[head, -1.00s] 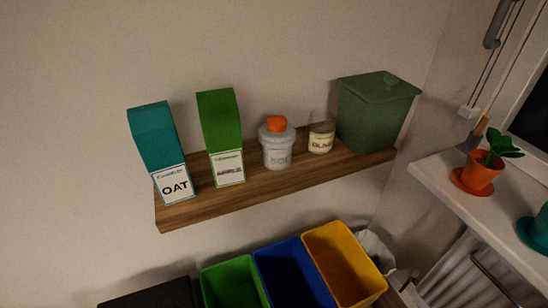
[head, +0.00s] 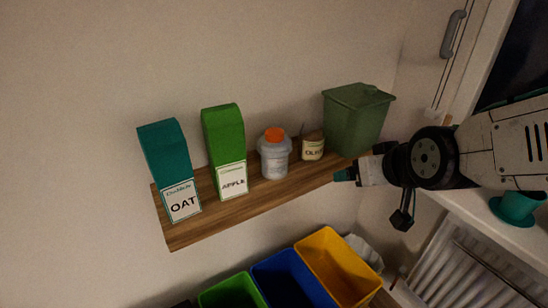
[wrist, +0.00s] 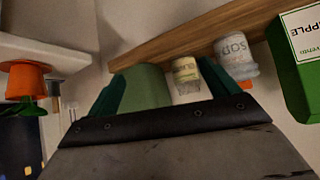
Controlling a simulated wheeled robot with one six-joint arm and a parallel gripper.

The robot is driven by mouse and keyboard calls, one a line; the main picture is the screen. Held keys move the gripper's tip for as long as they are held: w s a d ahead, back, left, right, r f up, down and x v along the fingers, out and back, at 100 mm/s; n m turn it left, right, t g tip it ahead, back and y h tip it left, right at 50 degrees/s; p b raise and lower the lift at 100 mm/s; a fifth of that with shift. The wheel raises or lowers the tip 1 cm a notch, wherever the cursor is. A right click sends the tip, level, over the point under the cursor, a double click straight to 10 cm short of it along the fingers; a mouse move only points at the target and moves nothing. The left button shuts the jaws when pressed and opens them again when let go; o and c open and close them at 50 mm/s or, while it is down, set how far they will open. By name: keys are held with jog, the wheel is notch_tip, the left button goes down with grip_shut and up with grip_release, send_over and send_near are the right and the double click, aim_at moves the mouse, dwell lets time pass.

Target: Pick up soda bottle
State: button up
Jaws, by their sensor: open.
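The soda bottle (head: 274,158) is a grey-white bottle with an orange cap. It stands upright on the wooden wall shelf (head: 222,212), between the green apple carton (head: 225,145) and a small olive can (head: 313,149). My gripper (head: 346,175) is open and empty in front of the shelf's right end, to the right of the bottle and apart from it. In the wrist view the picture is upside down. The olive can and the green canister show between the fingers.
A teal oat carton (head: 167,160) stands at the shelf's left end. A green lidded canister (head: 356,120) stands at its right end, close to my gripper. Green, blue and yellow bins (head: 338,268) stand below.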

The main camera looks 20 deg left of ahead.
aim_at(275, 162)
jog(key=a+f+n+y, duration=0.1)
jog(key=a, duration=0.4)
jog(key=a+f+t+y, duration=0.1)
jog(key=a, duration=0.4)
jog(key=a+f+n+t+y, duration=0.1)
jog(key=a+y, duration=0.1)
jog(key=a, duration=0.4)
jog(key=shift+s+n, duration=0.3)
jog(key=shift+s, duration=0.05)
jog(key=x, duration=0.8)
jog(key=shift+w+d+r, duration=0.15)
jog(key=shift+w+r, duration=0.05)
jog(key=shift+r, duration=0.05)
jog(key=c, duration=1.1)
